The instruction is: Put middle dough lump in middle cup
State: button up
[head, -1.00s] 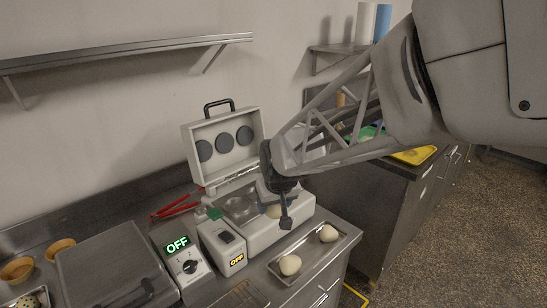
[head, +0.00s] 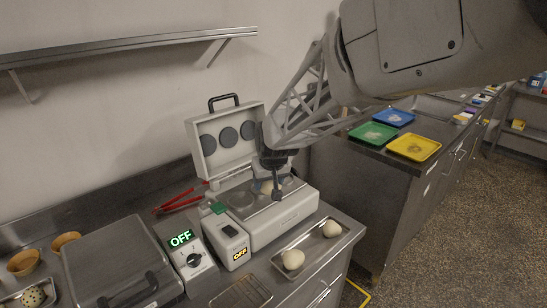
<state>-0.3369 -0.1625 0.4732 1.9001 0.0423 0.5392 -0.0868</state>
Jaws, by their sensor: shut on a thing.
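My gripper (head: 273,189) is over the right part of the open press. It is shut on a pale dough lump (head: 266,187), mostly covered by the fingers. The white press (head: 285,219) has its lid (head: 226,140) raised, showing several dark round discs. In its base, a round cup (head: 242,199) shows left of my gripper; the cups further right are hidden by the gripper and dough. Whether the lump touches a cup, I cannot tell. Two other dough lumps, a near one (head: 292,259) and a far one (head: 331,228), lie on the metal tray (head: 313,250).
A control box (head: 192,260) and a smaller switch box (head: 232,243), both reading OFF, stand left of the press. Red-handled tongs (head: 178,203) lie behind. A wire rack (head: 240,294) is at the front. Coloured trays, including a yellow one (head: 414,147), lie on the right counter.

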jog(key=shift+w+a+f, duration=0.1)
jog(key=shift+w+a, duration=0.25)
jog(key=shift+w, duration=0.7)
jog(key=shift+w+a+f, duration=0.1)
jog(key=shift+w+a, duration=0.3)
jog(key=shift+w, duration=0.7)
jog(key=shift+w+a+f, duration=0.1)
jog(key=shift+w+a, duration=0.25)
jog(key=shift+w, duration=0.7)
jog(key=shift+f, duration=0.1)
jog(key=shift+f, duration=1.65)
jog(key=shift+f, duration=0.45)
jog(key=shift+s+f, duration=0.15)
jog(key=shift+f, duration=0.25)
jog(key=o, duration=0.9)
jog(key=shift+d+f, duration=0.1)
jog(key=shift+f, duration=0.1)
jog(key=shift+o, duration=0.2)
jog(key=shift+r, duration=0.7)
jog(key=shift+o, duration=0.3)
jog(key=v, duration=1)
jog(key=shift+r, duration=0.45)
jog(key=shift+v, duration=0.85)
